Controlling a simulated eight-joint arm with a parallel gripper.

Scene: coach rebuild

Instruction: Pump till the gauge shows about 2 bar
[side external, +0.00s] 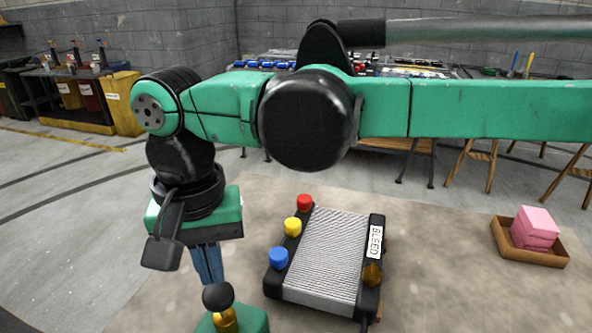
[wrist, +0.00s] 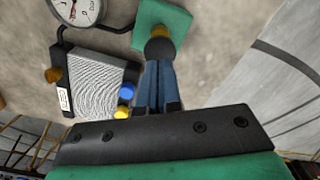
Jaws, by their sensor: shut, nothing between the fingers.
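The pump is a green base (side external: 252,321) with a brass shaft and a black round knob (side external: 218,297) on top. In the wrist view the knob (wrist: 160,48) shows just beyond my fingertips. My gripper (side external: 211,279) has its blue fingers together, pointing down right over the knob, with nothing between them. I cannot tell whether the tips touch the knob. The gauge (wrist: 78,8) has a white dial, cut off by the top edge of the wrist view. Its reading is too small to tell. The gauge is not in the side view.
A ribbed grey unit (side external: 325,255) with red, yellow and blue caps and a BLEED label stands right of the pump. A dark hose (wrist: 115,28) runs between gauge and pump. A brown tray (side external: 530,253) with pink blocks lies farther right.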

